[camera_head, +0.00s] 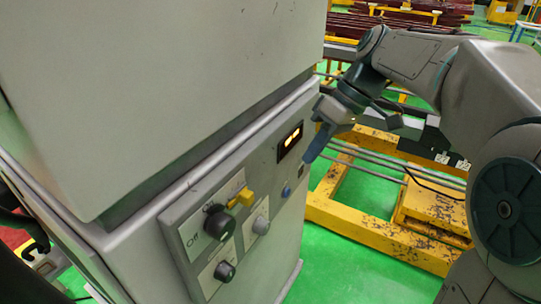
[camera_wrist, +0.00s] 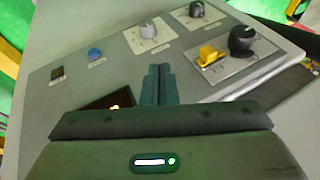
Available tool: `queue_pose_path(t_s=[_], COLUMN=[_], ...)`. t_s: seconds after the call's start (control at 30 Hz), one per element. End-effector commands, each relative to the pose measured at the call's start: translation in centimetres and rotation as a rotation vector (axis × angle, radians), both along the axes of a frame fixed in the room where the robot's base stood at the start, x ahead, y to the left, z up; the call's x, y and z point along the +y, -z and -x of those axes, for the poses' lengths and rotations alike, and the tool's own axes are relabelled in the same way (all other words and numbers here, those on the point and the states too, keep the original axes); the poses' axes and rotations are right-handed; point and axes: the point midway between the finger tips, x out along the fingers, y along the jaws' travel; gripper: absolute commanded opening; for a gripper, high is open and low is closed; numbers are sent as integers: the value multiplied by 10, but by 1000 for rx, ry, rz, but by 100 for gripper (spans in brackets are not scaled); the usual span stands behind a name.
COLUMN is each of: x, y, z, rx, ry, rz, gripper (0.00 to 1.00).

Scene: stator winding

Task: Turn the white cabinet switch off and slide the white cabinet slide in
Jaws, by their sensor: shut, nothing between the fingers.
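The white cabinet (camera_head: 150,90) fills the left of the head view, with a grey control panel (camera_head: 185,250) on its lower part. A large black rotary switch (camera_head: 219,225) sits on the panel beside an "Off" label, with a yellow piece (camera_head: 242,198) next to it. The wrist view also shows the black switch (camera_wrist: 242,40) and the yellow piece (camera_wrist: 209,56) at upper right. My gripper (camera_head: 310,158) is shut and empty near the panel's far end, by the lit display (camera_head: 290,141). Its fingertips (camera_wrist: 159,70) point over the panel, apart from the switch. I cannot identify the slide.
The panel also carries a blue button (camera_head: 286,191), a grey knob (camera_head: 261,225) and a smaller black knob (camera_head: 225,271). A yellow frame (camera_head: 370,225) with grey rails stands behind my arm. Green floor (camera_head: 330,280) lies open right of the cabinet.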

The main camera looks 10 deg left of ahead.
Motion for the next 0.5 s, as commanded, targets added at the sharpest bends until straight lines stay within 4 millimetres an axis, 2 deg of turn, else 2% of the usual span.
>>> queue_pose_path(t_s=[0.03,0.1,0.2,0.5], x=[8,16,23,25], y=[-13,-23,-32,-35], z=[-8,-13,-17,-18], rx=[-3,-12,-20,-25], ry=[-67,-141,-209,-236], rz=[-41,-90,-133,-150], gripper=[0,0,0,0])
